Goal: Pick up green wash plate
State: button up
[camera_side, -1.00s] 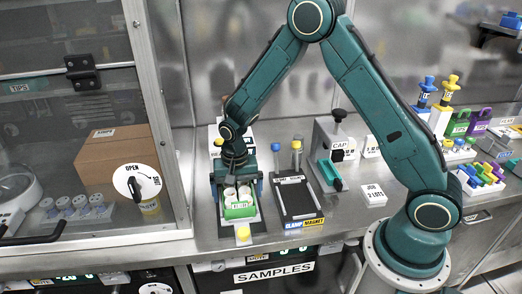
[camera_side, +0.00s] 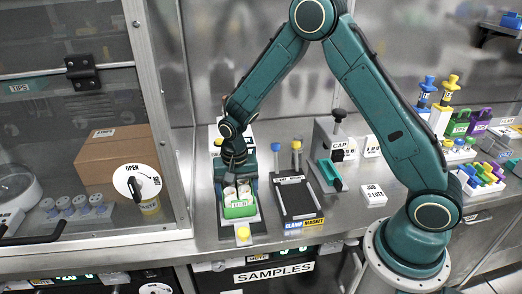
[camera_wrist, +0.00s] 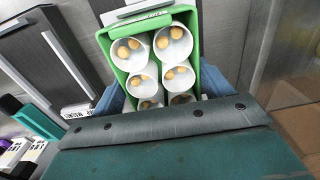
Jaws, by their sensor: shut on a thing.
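The green wash plate (camera_side: 239,211) sits in the lower middle of the side view, on a grey stand at the bench's front edge. It is a green box with several white round cups. In the wrist view the plate (camera_wrist: 202,80) shows from above, and several cups hold small tan pieces. My gripper (camera_side: 238,192) points down over the plate. Its blue jaws are shut on the plate's two sides, one on each side in the wrist view. The lower part of the plate is hidden by my gripper in the wrist view. I cannot tell whether it is lifted.
A grey stand with a yellow knob (camera_side: 243,233) is under the plate. A dark clamp magnet rack (camera_side: 297,198) stands close to its right, with tubes behind it. A capping device (camera_side: 329,150) is farther right. A glass cabinet (camera_side: 75,110) closes off the left.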

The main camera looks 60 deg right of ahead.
aim_at(237, 190)
notch_tip(237, 190, up, 20)
jog(key=shift+f, duration=0.2)
dwell(0.4)
